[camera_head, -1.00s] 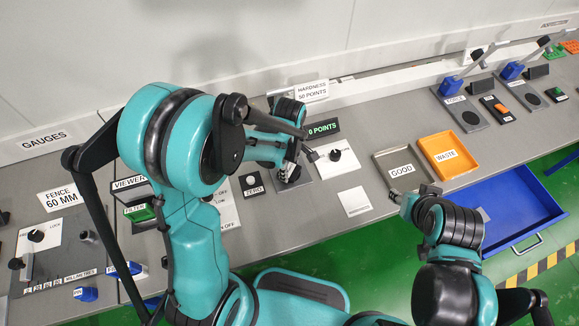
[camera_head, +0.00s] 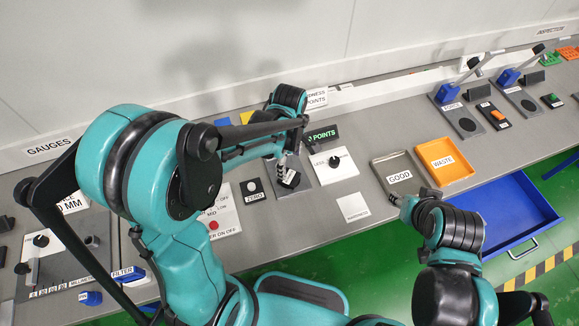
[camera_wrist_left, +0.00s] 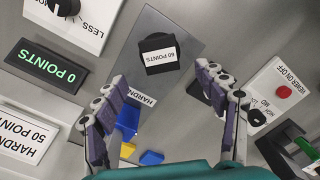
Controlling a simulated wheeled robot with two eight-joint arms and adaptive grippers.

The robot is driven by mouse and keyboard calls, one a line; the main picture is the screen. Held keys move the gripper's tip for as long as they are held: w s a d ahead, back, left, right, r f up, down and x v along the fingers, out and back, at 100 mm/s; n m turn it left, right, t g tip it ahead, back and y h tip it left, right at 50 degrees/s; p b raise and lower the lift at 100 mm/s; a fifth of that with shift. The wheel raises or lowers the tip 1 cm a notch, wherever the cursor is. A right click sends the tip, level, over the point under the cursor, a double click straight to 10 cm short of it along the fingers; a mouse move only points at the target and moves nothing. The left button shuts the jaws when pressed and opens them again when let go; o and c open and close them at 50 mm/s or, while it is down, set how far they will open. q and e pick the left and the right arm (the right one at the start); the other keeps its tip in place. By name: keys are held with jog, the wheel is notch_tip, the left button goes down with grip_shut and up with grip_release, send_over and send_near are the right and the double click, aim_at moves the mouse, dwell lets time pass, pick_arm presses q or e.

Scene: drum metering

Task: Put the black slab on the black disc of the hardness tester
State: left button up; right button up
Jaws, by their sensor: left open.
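The black slab (camera_wrist_left: 160,50), with a white label reading 60 POINTS, lies on the grey plate of the hardness tester (camera_wrist_left: 185,22) in the left wrist view. A dark rounded edge shows along the slab; the black disc seems mostly covered by it, and I cannot tell how well they are centred. The slab also shows in the head view (camera_head: 289,179). My left gripper (camera_wrist_left: 162,74) is open, its fingers apart on either side, short of the slab and not visibly touching it. My right gripper (camera_head: 396,199) is beside the GOOD tray; its jaw state is unclear.
The display (camera_wrist_left: 47,66) reads 0 POINTS. A white panel with a black knob (camera_head: 336,161) stands right of the tester, and a ZERO button box (camera_head: 252,189) left of it. The GOOD tray (camera_head: 377,166) and orange WASTE tray (camera_head: 469,174) are farther right.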

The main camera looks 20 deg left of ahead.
pick_arm(q)
jog(key=s+a+r+m+t, duration=0.2)
jog(key=s+r+m, duration=0.3)
jog(key=m, duration=0.3)
jog(key=s+a+r+m+t, duration=0.2)
jog(key=s+r+m+t, duration=0.3)
jog(key=r+m, duration=0.2)
jog(key=shift+s+a+r+m+p, duration=0.15)
jog(key=shift+a+r+m+p, duration=0.1)
jog(key=shift+a+m+p, duration=0.15)
notch_tip(320, 180, down, 6)
jog(key=b, duration=0.6)
